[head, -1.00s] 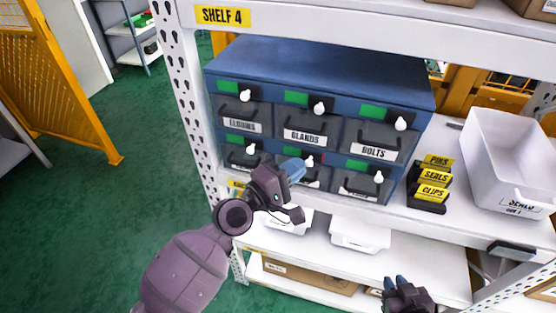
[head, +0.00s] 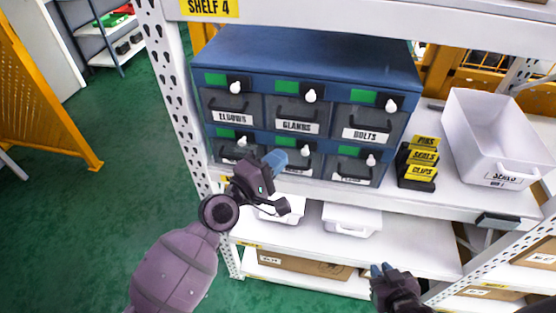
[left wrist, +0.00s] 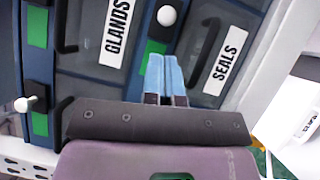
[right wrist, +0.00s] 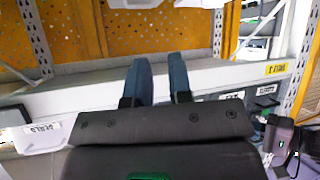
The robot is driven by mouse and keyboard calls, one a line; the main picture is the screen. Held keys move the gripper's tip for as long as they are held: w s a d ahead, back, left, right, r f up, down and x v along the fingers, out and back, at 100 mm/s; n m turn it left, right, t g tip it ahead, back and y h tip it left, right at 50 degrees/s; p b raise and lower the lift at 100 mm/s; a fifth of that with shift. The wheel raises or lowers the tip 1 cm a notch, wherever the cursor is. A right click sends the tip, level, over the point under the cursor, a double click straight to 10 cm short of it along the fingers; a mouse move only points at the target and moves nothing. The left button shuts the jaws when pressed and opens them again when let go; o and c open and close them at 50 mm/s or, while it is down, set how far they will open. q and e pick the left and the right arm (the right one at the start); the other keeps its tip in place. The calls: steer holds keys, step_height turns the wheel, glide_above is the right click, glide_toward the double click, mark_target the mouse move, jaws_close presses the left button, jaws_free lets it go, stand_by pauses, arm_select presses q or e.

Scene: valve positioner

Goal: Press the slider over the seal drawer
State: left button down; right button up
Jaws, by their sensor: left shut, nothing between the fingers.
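The blue cabinet (head: 310,60) has two rows of grey drawers with green strips and white slider knobs. The SEALS drawer (left wrist: 222,55) is the lower middle one; in the head view my left gripper partly covers it. Its slider knob (head: 305,150) is at the right of its green strip (head: 286,141); the knob also shows in the left wrist view (left wrist: 166,15). My left gripper (head: 276,160) is shut and empty, its blue fingertips in front of the strip's left part, left of the knob. Contact cannot be told. My right gripper (head: 380,270) is open and empty, low at the right.
Yellow-labelled blocks (head: 419,160) and a white bin (head: 502,140) stand on the shelf right of the cabinet. White bins (head: 350,218) and a cardboard box (head: 300,263) are below. A perforated white upright (head: 170,90) stands left of the cabinet.

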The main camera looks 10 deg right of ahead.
arm_select(q)
steer(key=b+v, duration=0.1)
steer(key=v, duration=0.9)
steer(key=shift+a+b, duration=0.35)
